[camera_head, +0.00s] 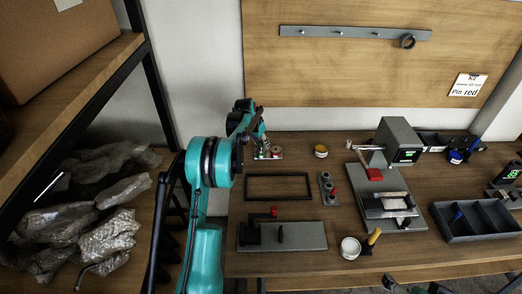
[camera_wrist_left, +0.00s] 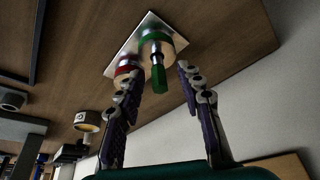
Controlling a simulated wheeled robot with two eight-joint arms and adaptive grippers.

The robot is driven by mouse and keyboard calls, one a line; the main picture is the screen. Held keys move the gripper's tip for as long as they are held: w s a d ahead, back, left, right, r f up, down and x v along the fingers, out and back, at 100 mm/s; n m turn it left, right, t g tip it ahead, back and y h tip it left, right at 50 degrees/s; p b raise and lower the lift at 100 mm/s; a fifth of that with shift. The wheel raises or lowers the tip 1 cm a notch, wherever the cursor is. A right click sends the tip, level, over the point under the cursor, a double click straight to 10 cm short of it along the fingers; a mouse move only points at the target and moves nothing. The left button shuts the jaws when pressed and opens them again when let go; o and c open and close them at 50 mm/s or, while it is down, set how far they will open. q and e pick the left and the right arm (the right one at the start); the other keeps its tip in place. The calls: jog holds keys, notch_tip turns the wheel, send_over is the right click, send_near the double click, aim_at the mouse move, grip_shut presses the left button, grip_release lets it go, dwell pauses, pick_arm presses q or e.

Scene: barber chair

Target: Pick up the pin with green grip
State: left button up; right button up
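The pin with green grip (camera_wrist_left: 158,76) stands on a light square plate (camera_wrist_left: 146,24) in the left wrist view. A pin with a red grip (camera_wrist_left: 126,66) is beside it on the same plate. My left gripper (camera_wrist_left: 161,73) is open, with its fingertips to either side of the green grip and a visible gap on both sides. In the head view my left gripper (camera_head: 263,151) is over the plate (camera_head: 278,155) at the back left of the table and hides most of the pins. Dark and teal parts at the bottom edge seem to be my right arm; its fingers are unclear.
An empty black frame (camera_head: 278,198) and a grey fixture (camera_head: 310,236) lie in front. A yellow-lidded jar (camera_head: 320,151) is to the right. A press-like device (camera_head: 398,140) and a divided tray (camera_head: 478,238) stand farther right. A wooden board (camera_head: 350,80) rises behind the table.

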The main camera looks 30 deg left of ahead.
pick_arm(q)
jog(key=shift+w+f, duration=0.15)
jog(key=shift+f, duration=0.15)
jog(key=shift+r, duration=0.15)
jog(key=shift+c, duration=0.2)
grip_shut()
